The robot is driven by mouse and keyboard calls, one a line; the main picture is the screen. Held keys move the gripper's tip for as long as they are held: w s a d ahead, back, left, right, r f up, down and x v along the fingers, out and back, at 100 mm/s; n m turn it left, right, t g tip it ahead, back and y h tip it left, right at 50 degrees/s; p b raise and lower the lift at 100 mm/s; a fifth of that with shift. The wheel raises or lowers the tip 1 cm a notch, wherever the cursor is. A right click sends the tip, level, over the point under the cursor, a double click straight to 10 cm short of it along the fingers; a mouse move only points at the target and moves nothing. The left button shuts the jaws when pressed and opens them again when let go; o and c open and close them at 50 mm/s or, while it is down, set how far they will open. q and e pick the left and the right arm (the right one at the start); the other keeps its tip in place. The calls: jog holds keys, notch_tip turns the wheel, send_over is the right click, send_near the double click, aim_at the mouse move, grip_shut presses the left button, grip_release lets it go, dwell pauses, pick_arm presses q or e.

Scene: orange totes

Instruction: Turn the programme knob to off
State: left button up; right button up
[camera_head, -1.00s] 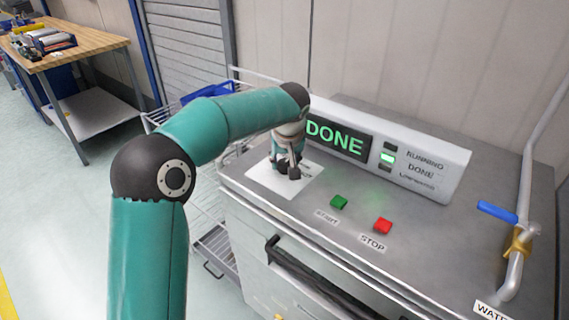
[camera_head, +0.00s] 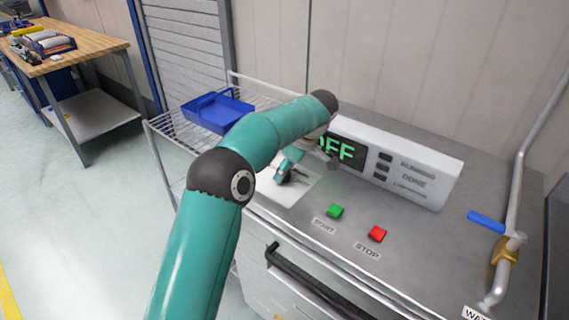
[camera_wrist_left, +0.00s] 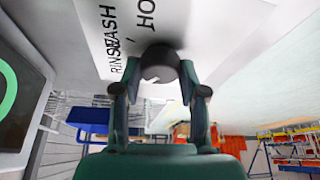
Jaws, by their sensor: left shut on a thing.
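My left gripper (camera_head: 283,176) is down on the white dial plate (camera_head: 306,186) at the left end of the machine's top. In the left wrist view the gripper (camera_wrist_left: 160,72) is shut on the dark round programme knob (camera_wrist_left: 158,60), one finger on each side. The printed words "RINSE", "WASH" and "HO" show on the plate beside the knob. The knob's pointer cannot be made out. My right gripper is not in view.
A green start button (camera_head: 335,211) and a red stop button (camera_head: 377,233) sit right of the plate. The three status lamps (camera_head: 382,167) are dark. A blue tote (camera_head: 217,110) stands on a wire rack behind my arm. A pipe with a blue-handled valve (camera_head: 487,221) is at right.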

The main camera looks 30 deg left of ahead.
pick_arm(q)
jog(key=shift+n+g+p, duration=0.5)
jog(key=shift+n+p, duration=0.55)
jog(key=shift+n, duration=0.25)
jog(key=shift+w, duration=0.1)
jog(key=o, duration=1.1)
jog(key=shift+o, duration=0.2)
jog(key=v, duration=0.6)
jog(key=shift+w+d+r, duration=0.1)
jog(key=shift+w+r, duration=0.05)
jog(key=shift+r, duration=0.15)
jog(key=shift+d+r, duration=0.15)
jog(key=shift+r, duration=0.2)
